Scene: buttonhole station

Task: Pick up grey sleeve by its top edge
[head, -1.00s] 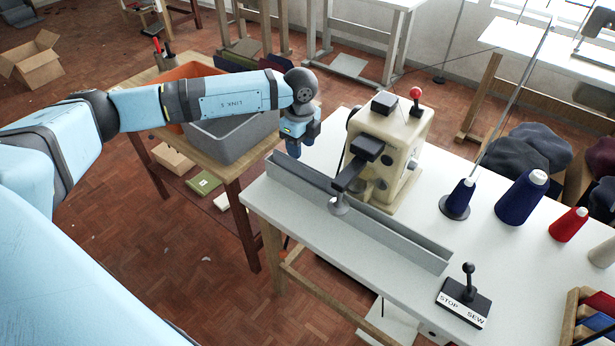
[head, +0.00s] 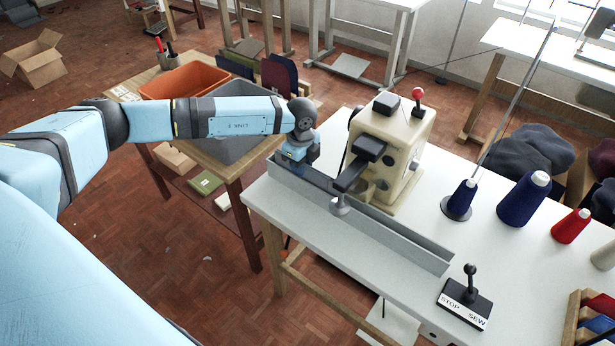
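I cannot make out a grey sleeve as a separate thing. My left gripper (head: 293,165) points down at the far left end of the long grey channel (head: 390,232) on the white table. Its fingertips are hidden by the channel's wall, so I cannot see whether they are open or hold anything. My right gripper is not in view.
The cream buttonhole machine (head: 388,150) stands right of my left gripper. Grey (head: 232,148) and orange (head: 185,82) bins sit on the wooden side table. Thread cones, such as a blue one (head: 522,200), and a STOP/SEW lever (head: 467,297) stand at the right.

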